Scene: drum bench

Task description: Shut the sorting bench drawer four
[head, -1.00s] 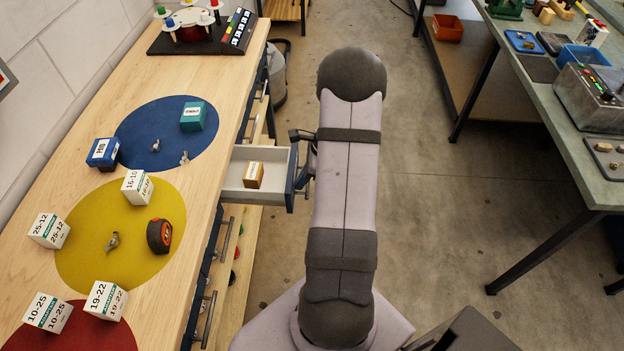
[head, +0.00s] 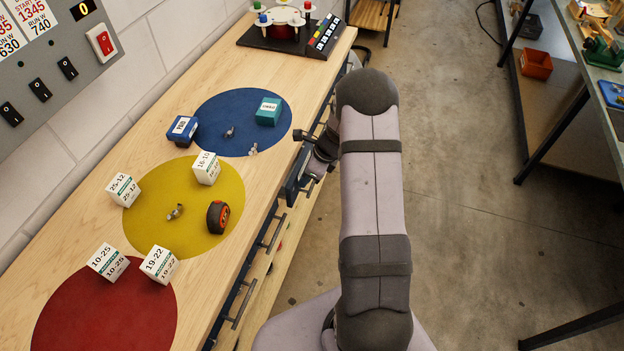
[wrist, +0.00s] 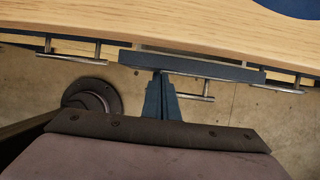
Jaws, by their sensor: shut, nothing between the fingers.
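The open drawer's dark blue front (wrist: 215,69) stands slightly out from the bench edge in the wrist view, with a thin strip of its inside showing behind it. In the head view the drawer front (head: 294,178) is close against the bench side, partly covered by my wrist. Its bar handle (wrist: 196,97) sticks out toward my camera. My gripper (wrist: 158,78) is shut and empty, its fingertips at the outer face of the drawer front, left of the handle's middle. Whether they touch is hard to tell.
Other drawer handles (wrist: 72,57) line the bench side to both sides. The wooden bench top (head: 95,250) carries coloured discs, small boxes and a tape measure (head: 217,216). A second bench (head: 590,95) stands to the right, with open floor between.

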